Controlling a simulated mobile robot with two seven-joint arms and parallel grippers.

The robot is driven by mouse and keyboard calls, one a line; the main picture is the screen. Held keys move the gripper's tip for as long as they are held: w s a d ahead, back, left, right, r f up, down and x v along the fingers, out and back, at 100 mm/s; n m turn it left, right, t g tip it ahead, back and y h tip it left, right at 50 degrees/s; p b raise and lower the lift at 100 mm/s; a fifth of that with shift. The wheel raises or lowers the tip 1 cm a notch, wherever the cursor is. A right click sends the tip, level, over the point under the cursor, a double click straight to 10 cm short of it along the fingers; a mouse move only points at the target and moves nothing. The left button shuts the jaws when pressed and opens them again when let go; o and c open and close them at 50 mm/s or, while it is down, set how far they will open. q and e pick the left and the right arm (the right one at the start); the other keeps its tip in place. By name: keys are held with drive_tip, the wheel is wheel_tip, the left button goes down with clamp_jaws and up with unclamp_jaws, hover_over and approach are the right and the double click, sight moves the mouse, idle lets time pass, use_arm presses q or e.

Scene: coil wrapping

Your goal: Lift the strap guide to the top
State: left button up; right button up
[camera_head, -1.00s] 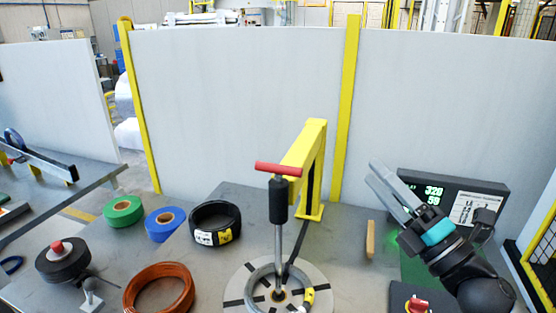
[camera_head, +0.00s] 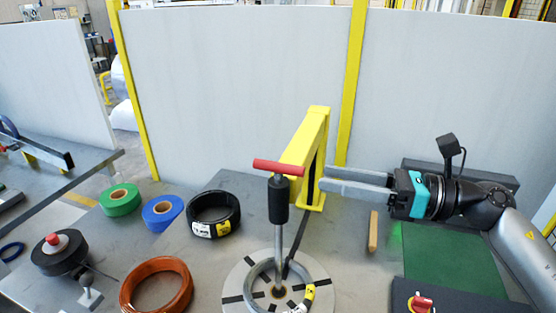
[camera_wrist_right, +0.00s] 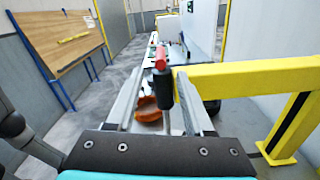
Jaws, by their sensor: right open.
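The strap guide, a black cylinder with a red crossbar on top (camera_head: 279,200), stands upright on a metal rod above the round turntable (camera_head: 238,277). A grey coil ring lies around the rod's base. My right gripper (camera_head: 324,178) reaches in from the right, level, with its fingers pointing left toward the guide. Its fingers are apart and empty, with their tips short of the guide in the head view. In the right wrist view, the guide (camera_wrist_right: 165,88) appears between the two fingers, beyond them. My left gripper is not in view.
A yellow bracket arm (camera_head: 307,145) stands just behind the guide, near my right fingers. An orange coil (camera_head: 129,289), a black coil (camera_head: 214,199), and blue (camera_head: 150,217) and green (camera_head: 109,203) rolls lie left. A small wooden block (camera_head: 373,232) stands below my right gripper.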

sight(277, 167)
drive_tip(key=p+x, duration=0.2)
drive_tip(key=x, duration=0.8)
drive_tip(key=shift+w+a, duration=0.1)
clamp_jaws()
idle(1.1)
